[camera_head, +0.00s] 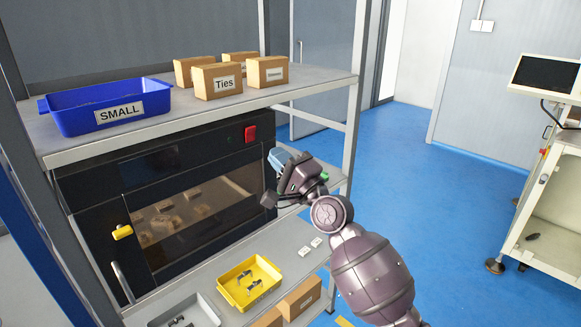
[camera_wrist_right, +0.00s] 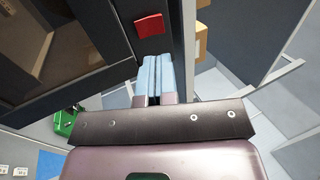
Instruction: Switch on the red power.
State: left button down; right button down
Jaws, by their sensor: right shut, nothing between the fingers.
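The red power switch (camera_head: 251,133) is a small red square on the upper right of the black machine's front (camera_head: 100,180). In the right wrist view the red switch (camera_wrist_right: 149,25) sits just above and slightly left of the fingertips. My right gripper (camera_head: 276,157) is shut and empty, its light blue fingers pressed together. Its tips (camera_wrist_right: 154,62) are a little below the switch and look apart from it, though the exact gap is hard to tell. My left gripper is in neither view.
The machine stands in a rack under a shelf (camera_head: 330,78) with a blue SMALL bin (camera_head: 75,108) and several small boxes (camera_head: 220,83). A yellow tray (camera_head: 232,296) lies on the lower shelf. A cart (camera_head: 548,200) stands far right; blue floor between is clear.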

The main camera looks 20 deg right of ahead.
aim_at(252, 129)
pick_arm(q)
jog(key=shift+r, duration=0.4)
pick_arm(e)
jog(key=x, duration=0.7)
jog(key=shift+w+a, duration=0.1)
jog(key=shift+w, duration=0.15)
pick_arm(q)
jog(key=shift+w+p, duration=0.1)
jog(key=shift+p, duration=0.2)
pick_arm(e)
jog(key=shift+r, duration=0.15)
jog(key=shift+w+r, duration=0.15)
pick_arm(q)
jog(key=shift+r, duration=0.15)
